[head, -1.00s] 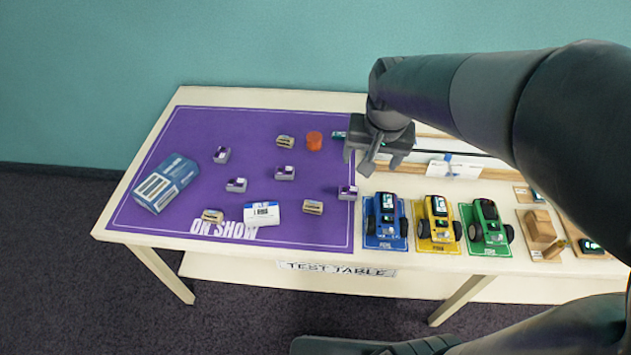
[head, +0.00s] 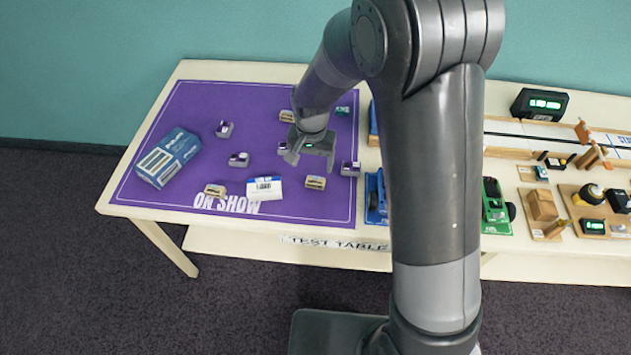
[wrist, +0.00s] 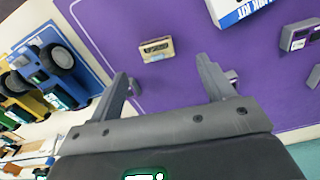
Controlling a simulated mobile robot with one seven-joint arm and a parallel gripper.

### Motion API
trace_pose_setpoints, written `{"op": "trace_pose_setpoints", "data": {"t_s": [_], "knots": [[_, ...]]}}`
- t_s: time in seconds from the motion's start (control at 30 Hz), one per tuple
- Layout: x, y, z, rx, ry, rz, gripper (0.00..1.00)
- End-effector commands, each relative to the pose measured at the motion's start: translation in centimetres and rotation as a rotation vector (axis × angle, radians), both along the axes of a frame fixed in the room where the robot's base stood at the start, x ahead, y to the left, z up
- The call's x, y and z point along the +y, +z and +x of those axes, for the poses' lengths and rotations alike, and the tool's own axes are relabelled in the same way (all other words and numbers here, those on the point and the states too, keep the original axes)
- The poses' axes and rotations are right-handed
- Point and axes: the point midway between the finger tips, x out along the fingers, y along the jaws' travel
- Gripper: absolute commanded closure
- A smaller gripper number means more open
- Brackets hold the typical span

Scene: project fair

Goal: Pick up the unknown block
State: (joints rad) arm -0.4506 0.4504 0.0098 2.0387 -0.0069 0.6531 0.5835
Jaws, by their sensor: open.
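My gripper (head: 309,160) is open and empty above the right half of the purple mat (head: 190,105); its fingers also show in the wrist view (wrist: 168,82). A small tan block (head: 315,182) lies on the mat just in front of it, and in the wrist view this block (wrist: 156,49) is beyond the fingertips. Other small blocks are a purple-and-grey one (head: 239,160), another (head: 223,130), one at the right edge (head: 350,168), and tan ones (head: 215,190) and (head: 286,116). I cannot tell which is the unknown block. My gripper hides part of the mat.
A blue box (head: 168,157) lies at the mat's left. A white-and-blue card or box (head: 265,188) lies near the front. Toy cars, including a blue one (head: 376,200) and a green one (head: 494,200), stand right of the mat, partly behind my arm. A lit display (head: 540,104) stands farther right.

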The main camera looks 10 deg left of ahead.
Motion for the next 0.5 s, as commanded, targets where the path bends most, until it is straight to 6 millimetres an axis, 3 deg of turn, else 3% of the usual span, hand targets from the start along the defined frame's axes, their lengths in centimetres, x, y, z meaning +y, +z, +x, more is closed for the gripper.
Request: {"op": "trace_pose_setpoints", "data": {"t_s": [0.1,0.37,0.5], "knots": [[-0.1,-1.9,0.0,0.002,0.0,-0.001,0.25],[-0.3,-3.8,0.2,0.001,-0.001,-0.001,0.25],[-0.8,-5.7,0.7,0.003,-0.003,-0.002,0.25]]}}
